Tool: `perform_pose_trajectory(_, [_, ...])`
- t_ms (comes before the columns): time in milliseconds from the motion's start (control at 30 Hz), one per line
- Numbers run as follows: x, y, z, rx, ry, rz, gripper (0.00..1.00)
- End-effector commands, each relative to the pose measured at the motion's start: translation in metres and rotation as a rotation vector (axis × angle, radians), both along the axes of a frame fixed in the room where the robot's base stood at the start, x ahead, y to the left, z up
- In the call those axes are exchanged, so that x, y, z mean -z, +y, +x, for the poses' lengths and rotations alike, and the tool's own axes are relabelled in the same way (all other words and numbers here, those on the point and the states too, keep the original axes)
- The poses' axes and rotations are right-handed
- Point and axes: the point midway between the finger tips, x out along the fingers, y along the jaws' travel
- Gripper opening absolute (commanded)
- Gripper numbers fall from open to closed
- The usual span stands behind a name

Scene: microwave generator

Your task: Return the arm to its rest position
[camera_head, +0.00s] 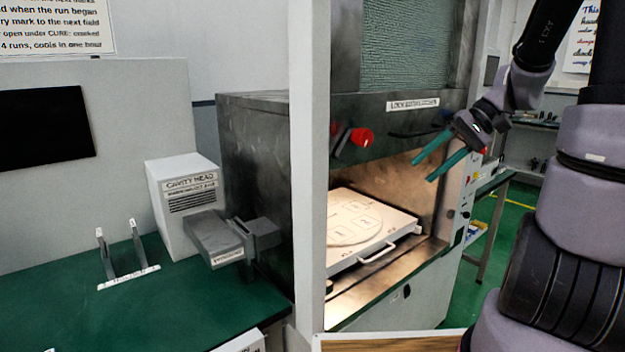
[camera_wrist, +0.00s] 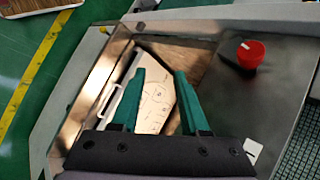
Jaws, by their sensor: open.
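My gripper (camera_head: 437,161) is open and empty, its two green fingers apart. In the head view it hangs in front of the cabinet (camera_head: 262,180), near the top right of the cabinet's opening. My arm comes in from the upper right. In the wrist view the gripper (camera_wrist: 160,78) shows with the white tray (camera_wrist: 155,115) behind and between its fingers. The white tray (camera_head: 345,205) lies inside the lit opening, with a handle at its front and marked outlines on top. I see nothing held between the fingers.
A red knob (camera_head: 361,137) sits above the opening; it also shows in the wrist view (camera_wrist: 250,54). A pale post (camera_head: 309,150) stands left of the opening. A white box (camera_head: 182,190) and a small rack (camera_head: 128,265) stand on the green bench (camera_head: 140,310). Floor shows at right.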

Motion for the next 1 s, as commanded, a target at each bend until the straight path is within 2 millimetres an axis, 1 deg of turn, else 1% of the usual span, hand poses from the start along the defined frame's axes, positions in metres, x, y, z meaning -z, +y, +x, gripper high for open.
perform_pose_trajectory(33, [-0.006,0.006,-0.01,-0.008,-0.011,-0.091,0.45])
perform_pose_trajectory(200, [-0.027,0.01,-0.036,0.042,-0.077,-0.343,0.45])
perform_pose_trajectory(267, [-0.037,0.01,-0.044,0.072,-0.12,-0.411,0.45])
perform_pose_trajectory(400, [-0.065,0.008,-0.061,0.163,-0.253,-0.519,0.45])
perform_pose_trajectory(500, [-0.083,0.006,-0.07,0.228,-0.346,-0.546,0.45])
perform_pose_trajectory(600, [-0.098,0.003,-0.077,0.281,-0.419,-0.548,0.45])
perform_pose_trajectory(700, [-0.107,0.001,-0.081,0.314,-0.46,-0.54,0.45])
perform_pose_trajectory(800, [-0.11,0.0,-0.083,0.33,-0.476,-0.537,0.45])
perform_pose_trajectory(1000, [-0.111,0.0,-0.083,0.333,-0.476,-0.536,0.45])
